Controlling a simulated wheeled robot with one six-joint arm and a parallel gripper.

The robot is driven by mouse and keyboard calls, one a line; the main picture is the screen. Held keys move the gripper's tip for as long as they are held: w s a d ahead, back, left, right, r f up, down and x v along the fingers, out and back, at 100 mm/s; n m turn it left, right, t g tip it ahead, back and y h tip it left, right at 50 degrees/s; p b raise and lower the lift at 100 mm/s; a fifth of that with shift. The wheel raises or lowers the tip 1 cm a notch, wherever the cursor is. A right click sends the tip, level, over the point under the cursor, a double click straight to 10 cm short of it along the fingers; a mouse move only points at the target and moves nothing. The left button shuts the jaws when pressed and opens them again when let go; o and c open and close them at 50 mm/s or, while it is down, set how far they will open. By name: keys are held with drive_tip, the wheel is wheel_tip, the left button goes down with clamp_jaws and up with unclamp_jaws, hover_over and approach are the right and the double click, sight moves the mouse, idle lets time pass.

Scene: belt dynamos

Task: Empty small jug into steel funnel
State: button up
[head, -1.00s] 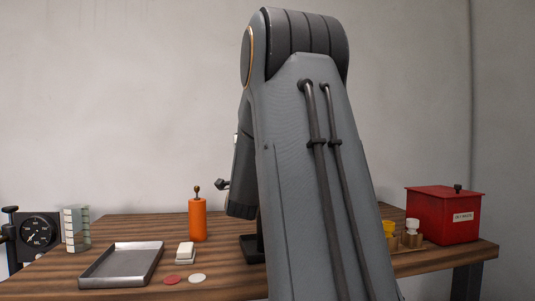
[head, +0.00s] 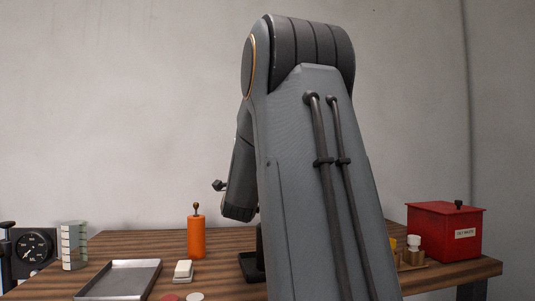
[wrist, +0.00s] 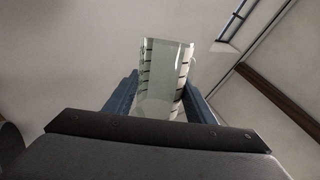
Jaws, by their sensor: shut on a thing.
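In the wrist view my gripper (wrist: 160,100) is shut, its two blue fingers on either side of a clear, glass-like vessel with dark marks along its sides, which I take to be the small jug (wrist: 166,62). Whether it holds anything I cannot tell. Wall and ceiling show behind it. In the head view the gripper and jug are hidden behind my arm. I see no steel funnel in either view; my arm covers the middle of the table.
At right are a red box (head: 443,235) and small jars (head: 414,250).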

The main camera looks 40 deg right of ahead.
drive_tip(key=shift+r, duration=0.6)
drive_tip(key=shift+s+a+b, duration=1.4)
drive_tip(key=shift+s+a, duration=1.8)
drive_tip(key=shift+a, duration=1.9)
drive_tip(key=r+n+t+y+p, duration=0.1)
drive_tip(key=n+y+p, duration=0.3)
drive_tip(key=n, duration=0.2)
drive_tip(key=r+n+t+y+p, duration=0.2)
drive_tip(key=n+y+p, duration=0.2)
drive_tip(key=n, duration=0.3)
drive_tip(key=w+r+n+t+y+p, duration=0.1)
drive_tip(key=r+n+y+p, duration=0.1)
drive_tip(key=n+y+p, duration=0.2)
drive_tip(key=shift+a+r+n+t+y+p, duration=0.1)
drive_tip(key=shift+a+n+t+y+p, duration=0.2)
drive_tip(key=shift+n, duration=0.35)
drive_tip(key=shift+a+r+n+y, duration=0.1)
drive_tip(key=shift+n+y, duration=0.3)
drive_tip(key=shift+n, duration=0.25)
drive_tip(key=r+n+p, duration=0.1)
drive_tip(key=p, duration=0.1)
drive_tip(key=r+n+y+p, duration=0.1)
drive_tip(key=p, duration=0.1)
drive_tip(key=r+n+g+p, duration=0.1)
drive_tip(key=p, duration=0.2)
drive_tip(key=shift+s+d+r+y, duration=0.25)
drive_tip(key=shift+s+r+y, duration=0.05)
